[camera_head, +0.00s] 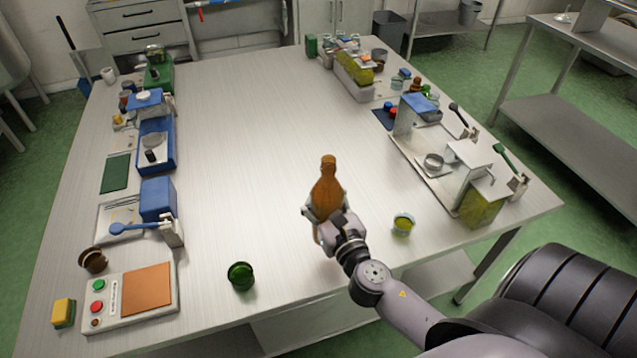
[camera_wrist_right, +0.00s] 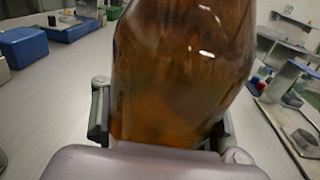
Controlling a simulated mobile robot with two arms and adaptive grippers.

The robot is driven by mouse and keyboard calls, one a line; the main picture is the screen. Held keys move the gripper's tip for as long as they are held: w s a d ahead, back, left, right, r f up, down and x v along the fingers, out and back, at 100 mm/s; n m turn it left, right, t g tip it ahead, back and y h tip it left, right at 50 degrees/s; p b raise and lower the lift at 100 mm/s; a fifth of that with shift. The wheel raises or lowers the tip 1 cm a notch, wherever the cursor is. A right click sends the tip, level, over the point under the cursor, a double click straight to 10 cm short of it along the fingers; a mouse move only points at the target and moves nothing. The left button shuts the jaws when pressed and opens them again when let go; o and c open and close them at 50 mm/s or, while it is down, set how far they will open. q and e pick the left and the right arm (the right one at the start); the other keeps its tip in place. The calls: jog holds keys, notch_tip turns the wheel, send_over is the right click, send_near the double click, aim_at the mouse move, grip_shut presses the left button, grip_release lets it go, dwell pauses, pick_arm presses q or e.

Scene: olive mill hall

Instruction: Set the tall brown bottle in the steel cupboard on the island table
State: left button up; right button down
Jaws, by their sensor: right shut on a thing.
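The tall brown bottle (camera_head: 328,185) is upright in my right gripper (camera_head: 325,214), near the front middle of the island table (camera_head: 240,130). The fingers are shut around its body, one on each side. In the right wrist view the brown bottle (camera_wrist_right: 180,70) fills the middle, between the two fingers of the right gripper (camera_wrist_right: 160,125). The bottle's lower end is mostly hidden behind the gripper, so I cannot tell if it touches the table. A grey steel cupboard (camera_head: 335,18) shows in part at the back wall. My left gripper is not in view.
A green jar (camera_head: 241,276) and a small yellow-filled glass (camera_head: 403,224) stand on either side of the gripper. A scale with an orange plate (camera_head: 146,290) is at front left. Blue boxes line the left edge; trays and tools line the right. The table's middle is clear.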

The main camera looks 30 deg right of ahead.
jog(key=shift+f+b, duration=1.65)
jog(key=shift+f, duration=1.55)
jog(key=shift+f, duration=0.15)
jog(key=c, duration=0.6)
grip_release()
jog(key=shift+f, duration=0.1)
jog(key=shift+c, duration=0.2)
